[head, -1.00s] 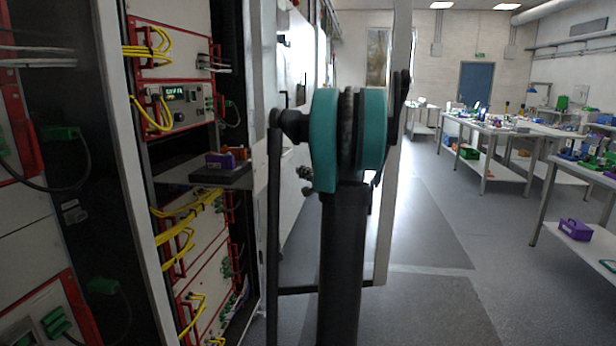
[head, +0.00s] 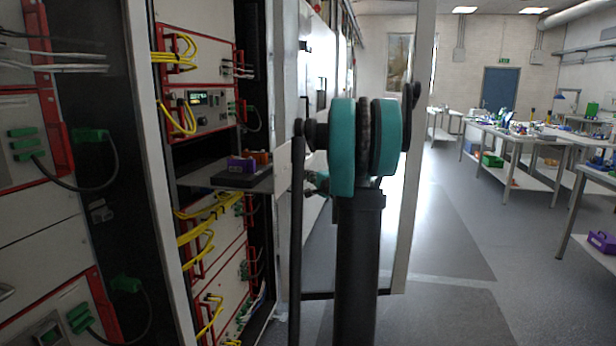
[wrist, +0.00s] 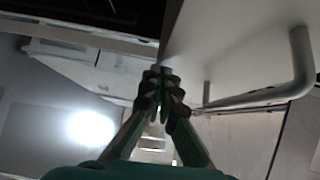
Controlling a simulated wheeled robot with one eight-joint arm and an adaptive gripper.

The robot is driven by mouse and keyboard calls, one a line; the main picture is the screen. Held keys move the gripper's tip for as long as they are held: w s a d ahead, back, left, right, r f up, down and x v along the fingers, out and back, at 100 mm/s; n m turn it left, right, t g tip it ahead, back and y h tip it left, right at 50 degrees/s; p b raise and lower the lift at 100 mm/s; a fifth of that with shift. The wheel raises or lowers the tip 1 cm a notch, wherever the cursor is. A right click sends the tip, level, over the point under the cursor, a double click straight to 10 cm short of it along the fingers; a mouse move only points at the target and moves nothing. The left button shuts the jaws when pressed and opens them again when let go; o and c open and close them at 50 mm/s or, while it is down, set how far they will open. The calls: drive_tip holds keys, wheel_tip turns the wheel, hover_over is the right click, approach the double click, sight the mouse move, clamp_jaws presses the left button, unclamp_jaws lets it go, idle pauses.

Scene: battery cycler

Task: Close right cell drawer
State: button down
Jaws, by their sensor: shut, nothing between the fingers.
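A dark, flat shelf-like drawer (head: 222,172) stands out of the rack in the head view, with a purple block (head: 241,165) and an orange part on it. I cannot tell for sure whether it is the right cell drawer. In the wrist view a pale panel (wrist: 228,40) with a grey bar handle (wrist: 265,97) fills the right side. My gripper (wrist: 161,82) is shut and empty, its fingertips together left of the handle. Whether they touch the panel cannot be told. In the head view my arm mostly hides the gripper.
The rack (head: 200,120) holds red-framed units with yellow cables (head: 205,230).

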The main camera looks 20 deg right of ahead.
sight(222, 167)
drive_tip(key=w+a, duration=0.6)
drive_tip(key=a, duration=0.3)
drive_tip(key=w+a, duration=0.7)
drive_tip(key=a, duration=0.3)
drive_tip(key=w+a, duration=0.6)
drive_tip(key=a, duration=0.4)
drive_tip(key=shift+w+a, duration=0.1)
drive_tip(key=shift+w, duration=0.25)
drive_tip(key=shift+a, duration=0.15)
drive_tip(key=shift+a, duration=0.1)
